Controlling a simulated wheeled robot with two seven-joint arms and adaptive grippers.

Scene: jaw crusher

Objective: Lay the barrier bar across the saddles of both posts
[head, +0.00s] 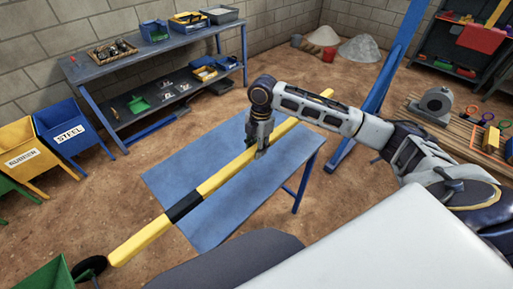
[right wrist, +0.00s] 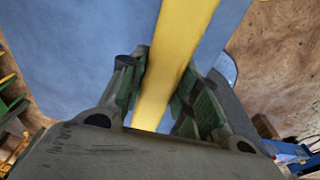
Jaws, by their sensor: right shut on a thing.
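The barrier bar (head: 215,180) is a long yellow bar with a black band, lying diagonally over the blue table (head: 175,170). Its near end, at the lower left, sticks out past the table edge. My right gripper (head: 260,152) points down and is shut on the bar, right of the band. In the right wrist view the bar (right wrist: 178,60) runs between the two green-padded fingers (right wrist: 165,105). I cannot tell whether the bar touches the table top. I cannot make out the posts or saddles for certain. My left gripper is out of view.
A blue workbench (head: 160,65) with trays stands along the back wall. Blue and yellow bins (head: 68,132) stand at the left. A slanted blue beam (head: 385,75) rises right of the table. A pallet with a grey machine (head: 436,103) is at the right. Dirt floor between is open.

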